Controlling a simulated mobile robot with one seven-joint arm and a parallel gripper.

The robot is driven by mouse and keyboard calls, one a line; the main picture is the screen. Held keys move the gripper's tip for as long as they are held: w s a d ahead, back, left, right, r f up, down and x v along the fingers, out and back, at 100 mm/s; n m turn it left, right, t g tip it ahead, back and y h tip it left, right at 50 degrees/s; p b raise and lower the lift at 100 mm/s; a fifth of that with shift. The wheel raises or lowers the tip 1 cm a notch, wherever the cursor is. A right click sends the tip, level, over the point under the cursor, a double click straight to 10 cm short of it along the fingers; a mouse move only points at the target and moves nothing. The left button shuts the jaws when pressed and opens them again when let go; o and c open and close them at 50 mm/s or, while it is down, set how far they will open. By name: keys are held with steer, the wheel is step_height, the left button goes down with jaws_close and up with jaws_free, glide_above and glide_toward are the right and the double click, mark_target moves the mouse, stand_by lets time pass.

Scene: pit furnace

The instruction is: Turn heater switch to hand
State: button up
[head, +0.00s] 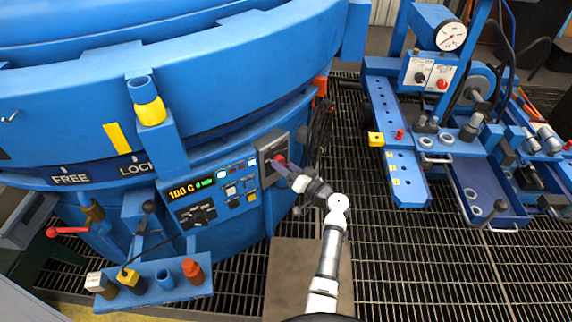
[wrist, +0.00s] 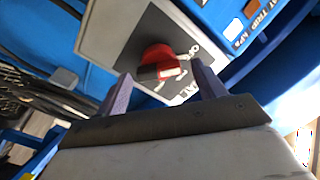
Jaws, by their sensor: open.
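The heater switch shows in the wrist view as a red knob (wrist: 155,58) with a pale bar on its face. It sits on a dark plate (wrist: 143,38) with white lettering that is partly hidden and tilted, so I cannot read its setting. In the head view the red knob (head: 280,159) is on a grey box (head: 265,140) at the right end of the furnace's control panel. My gripper (wrist: 161,72) is open, its two purple fingers to either side of the knob in the wrist view. I cannot tell whether either finger touches it.
The blue control panel (head: 212,188) with a lit display and buttons lies just left of the box. Dark cables (head: 320,130) hang to its right. A blue shelf with knobs (head: 150,296) juts out at lower left. A blue workbench (head: 410,190) stands at right, with open grating between.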

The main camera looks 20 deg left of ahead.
steer(key=shift+w+a, duration=0.15)
steer(key=shift+a, duration=0.15)
steer(key=c, duration=1)
steer(key=shift+m, duration=0.4)
steer(key=shift+f+m+p, duration=0.2)
steer(key=shift+m+p, duration=0.75)
steer(key=shift+m, duration=3.8)
steer(key=shift+f+m+p, duration=0.2)
steer(key=shift+m+p, duration=0.75)
steer(key=shift+m, duration=3.8)
